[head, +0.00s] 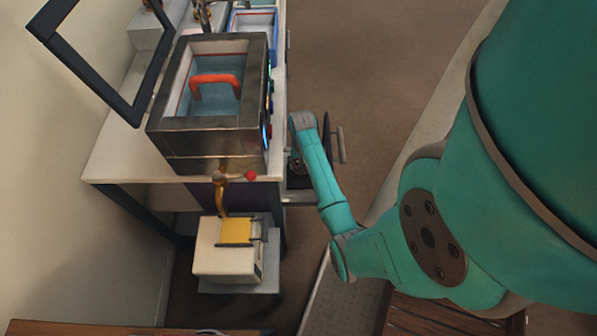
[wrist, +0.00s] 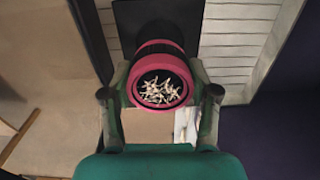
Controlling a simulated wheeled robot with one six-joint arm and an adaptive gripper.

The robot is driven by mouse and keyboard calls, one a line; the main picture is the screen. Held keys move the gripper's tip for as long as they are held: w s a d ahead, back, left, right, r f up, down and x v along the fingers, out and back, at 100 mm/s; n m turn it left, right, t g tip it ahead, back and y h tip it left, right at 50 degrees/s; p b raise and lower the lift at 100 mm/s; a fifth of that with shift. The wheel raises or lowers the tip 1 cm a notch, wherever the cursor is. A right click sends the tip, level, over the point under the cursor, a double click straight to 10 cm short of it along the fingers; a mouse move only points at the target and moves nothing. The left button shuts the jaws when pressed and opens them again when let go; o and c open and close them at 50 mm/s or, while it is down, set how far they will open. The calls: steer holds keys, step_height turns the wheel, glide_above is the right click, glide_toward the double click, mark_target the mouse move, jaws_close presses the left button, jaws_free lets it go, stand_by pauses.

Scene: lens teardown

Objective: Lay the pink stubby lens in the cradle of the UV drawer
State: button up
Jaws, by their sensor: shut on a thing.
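In the wrist view the pink stubby lens (wrist: 160,65) sits between the two fingers of my gripper (wrist: 160,88), which is shut on it. The lens is a short dark barrel with pink rings. Its near end faces the camera and shows pale twig-like bits inside. A pale slatted surface (wrist: 240,40), which looks like the inside of an open drawer, lies beyond it. A dark flat block (wrist: 125,20) lies there behind the lens; I cannot tell whether it is the cradle. In the head view my arm hides most of the gripper and the lens beside the bench.
A metal tank (head: 207,138) with a red handle stands on the white bench (head: 110,160). A drawer handle (head: 341,145) juts out right of my arm. A cream box (head: 225,262) stands low in front. A purple surface (wrist: 280,140) is at the right in the wrist view.

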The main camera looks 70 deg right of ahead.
mark_target(301, 176)
steer(key=shift+f, duration=2.9)
steer(key=shift+f, duration=0.1)
steer(key=o, duration=1.4)
step_height(301, 176, up, 12)
steer(key=shift+r, duration=0.15)
